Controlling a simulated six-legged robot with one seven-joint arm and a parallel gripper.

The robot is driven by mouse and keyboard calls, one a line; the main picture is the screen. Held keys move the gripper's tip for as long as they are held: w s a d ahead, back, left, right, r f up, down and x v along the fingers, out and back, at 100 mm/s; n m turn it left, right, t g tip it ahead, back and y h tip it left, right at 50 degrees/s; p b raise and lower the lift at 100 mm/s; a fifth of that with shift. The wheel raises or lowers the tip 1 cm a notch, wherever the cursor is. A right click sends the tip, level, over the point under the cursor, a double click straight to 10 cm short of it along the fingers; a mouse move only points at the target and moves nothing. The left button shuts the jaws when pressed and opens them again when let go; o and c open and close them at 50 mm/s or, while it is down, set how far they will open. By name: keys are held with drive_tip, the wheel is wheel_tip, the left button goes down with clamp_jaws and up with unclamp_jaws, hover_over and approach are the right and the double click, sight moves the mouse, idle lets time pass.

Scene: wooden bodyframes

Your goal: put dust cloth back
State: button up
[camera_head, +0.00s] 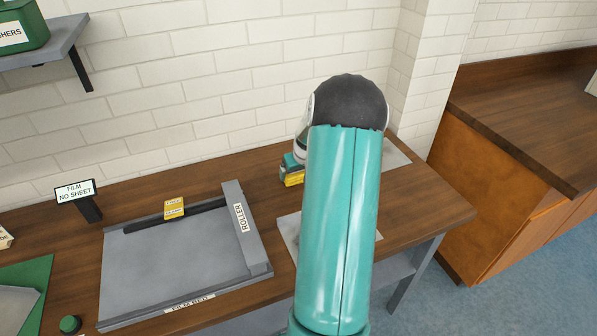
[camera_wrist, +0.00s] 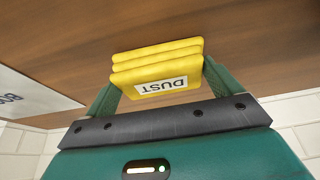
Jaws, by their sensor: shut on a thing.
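The yellow dust cloth (camera_wrist: 157,68) is a folded stack with a white "DUST" label. In the wrist view it sits between the green fingers of my gripper (camera_wrist: 158,80), which is shut on it. The brown wooden bench top (camera_wrist: 240,40) shows behind it; whether the cloth touches the bench cannot be told. In the head view the cloth (camera_head: 293,179) shows at the left of my teal arm, below my gripper (camera_head: 288,168), right of the roller. My arm hides part of the bench behind it.
A grey film bed (camera_head: 175,262) with a roller bar (camera_head: 241,225) lies left, with a yellow labelled block (camera_head: 174,208) at its back edge. A pale plate (camera_head: 397,156) lies right of my arm. A brick wall (camera_head: 220,90) bounds the back.

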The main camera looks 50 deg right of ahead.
drive_tip(key=shift+f, duration=0.15)
drive_tip(key=o, duration=0.7)
drive_tip(key=v, duration=1.2)
drive_tip(key=w+a+r+n, duration=0.1)
drive_tip(key=a+r, duration=0.3)
drive_tip(key=a, duration=0.5)
drive_tip(key=w+a+r+n, duration=0.1)
drive_tip(key=a+r, duration=0.3)
drive_tip(key=a, duration=0.5)
drive_tip(key=w+a+r+n, duration=0.1)
drive_tip(key=a+r, duration=0.3)
drive_tip(key=a, duration=0.5)
drive_tip(key=s+a+n, duration=0.1)
drive_tip(key=s+a, duration=0.3)
drive_tip(key=a, duration=0.2)
drive_tip(key=s+a+r+n+t+y, duration=0.1)
drive_tip(key=s+a, duration=0.3)
drive_tip(key=a, duration=0.2)
drive_tip(key=s+a+r+n+y, duration=0.1)
drive_tip(key=s+a, duration=0.3)
drive_tip(key=a, duration=0.3)
drive_tip(key=shift+s+r+t, duration=0.15)
drive_tip(key=shift+s+t, duration=0.05)
drive_tip(key=shift+t, duration=0.1)
